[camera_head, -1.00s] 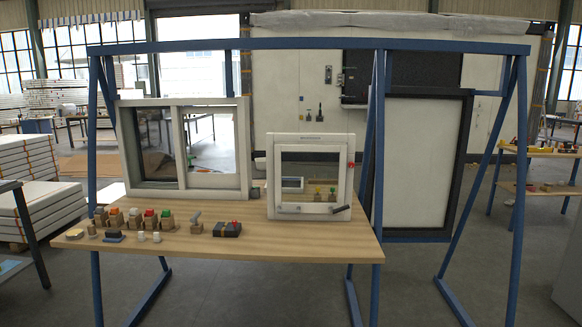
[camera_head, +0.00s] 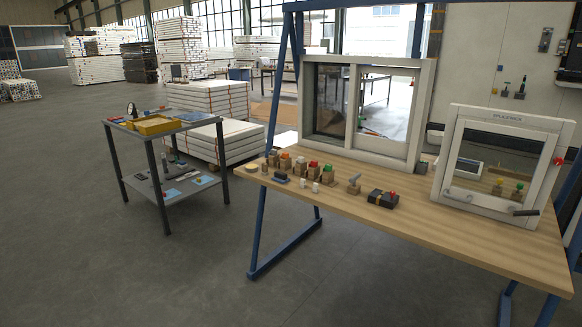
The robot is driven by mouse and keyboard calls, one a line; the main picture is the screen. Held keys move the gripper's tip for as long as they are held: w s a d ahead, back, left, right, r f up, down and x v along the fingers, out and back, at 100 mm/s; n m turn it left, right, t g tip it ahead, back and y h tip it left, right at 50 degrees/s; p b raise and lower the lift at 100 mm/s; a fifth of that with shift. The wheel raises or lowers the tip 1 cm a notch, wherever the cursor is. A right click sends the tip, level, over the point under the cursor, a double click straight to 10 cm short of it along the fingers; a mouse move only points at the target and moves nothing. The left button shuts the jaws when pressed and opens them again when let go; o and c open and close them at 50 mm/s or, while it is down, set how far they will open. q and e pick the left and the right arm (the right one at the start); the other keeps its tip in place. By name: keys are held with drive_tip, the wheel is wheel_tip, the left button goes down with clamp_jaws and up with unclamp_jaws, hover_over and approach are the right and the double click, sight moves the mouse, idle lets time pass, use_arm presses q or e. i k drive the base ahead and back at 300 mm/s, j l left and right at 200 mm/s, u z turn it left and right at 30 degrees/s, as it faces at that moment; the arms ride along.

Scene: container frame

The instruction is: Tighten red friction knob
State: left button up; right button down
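A small red knob (camera_head: 558,161) sits on the right side of the small white-framed window (camera_head: 548,133), which stands on the right part of the wooden table. The frames do not show which is the friction knob. Neither of my grippers is in view.
The wooden table (camera_head: 450,227) carries a larger sliding window (camera_head: 425,105) at the back and stands in a blue frame (camera_head: 262,225). A dark cart (camera_head: 165,187) with a yellow tray (camera_head: 155,124) stands left. The floor in front is clear.

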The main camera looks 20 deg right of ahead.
sight(558, 161)
drive_tip(key=l, duration=2.45)
drive_tip(key=i+l, duration=0.1)
drive_tip(key=l, duration=2.3)
